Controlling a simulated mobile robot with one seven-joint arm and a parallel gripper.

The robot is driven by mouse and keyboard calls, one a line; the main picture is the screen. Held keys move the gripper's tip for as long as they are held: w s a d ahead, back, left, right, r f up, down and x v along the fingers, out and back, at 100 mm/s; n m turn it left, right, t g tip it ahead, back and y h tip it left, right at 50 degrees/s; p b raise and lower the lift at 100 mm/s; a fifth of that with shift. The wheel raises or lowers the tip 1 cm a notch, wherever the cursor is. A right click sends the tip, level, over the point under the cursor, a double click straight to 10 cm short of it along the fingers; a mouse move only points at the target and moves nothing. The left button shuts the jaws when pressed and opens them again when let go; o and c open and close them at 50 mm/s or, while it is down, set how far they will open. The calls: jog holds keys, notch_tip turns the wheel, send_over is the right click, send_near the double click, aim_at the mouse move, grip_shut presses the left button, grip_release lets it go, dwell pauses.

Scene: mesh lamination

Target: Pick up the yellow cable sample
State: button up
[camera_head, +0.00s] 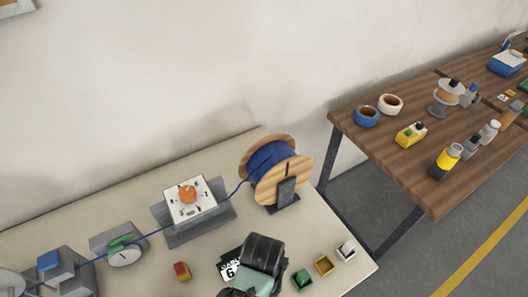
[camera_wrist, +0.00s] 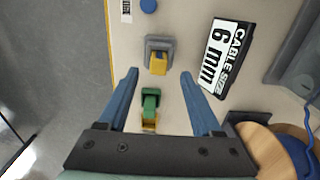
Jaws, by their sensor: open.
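A yellow block (camera_wrist: 158,65) sits in a grey holder (camera_wrist: 149,43) in the wrist view, between and just beyond my fingertips. A green block (camera_wrist: 150,101) and a smaller yellow piece (camera_wrist: 149,121) lie nearer, between my fingers. I cannot tell for certain which yellow piece is the cable sample. My gripper (camera_wrist: 160,74) is open, its two blue fingers apart with nothing held. In the head view, a green block (camera_head: 302,280), a yellow block (camera_head: 324,265) and a white-grey block (camera_head: 346,251) stand in a row right of my arm. My arm hides part of the table there.
A "6 mm" cable size sign (camera_wrist: 228,58) stands right of my fingers. A wooden spool of blue cable (camera_head: 275,170) stands behind. A wooden table (camera_head: 405,150) with several items is beyond.

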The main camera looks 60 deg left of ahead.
jog(key=shift+d+f+p, duration=0.1)
jog(key=shift+f+p, duration=0.55)
jog(key=shift+f, duration=2.05)
grip_shut()
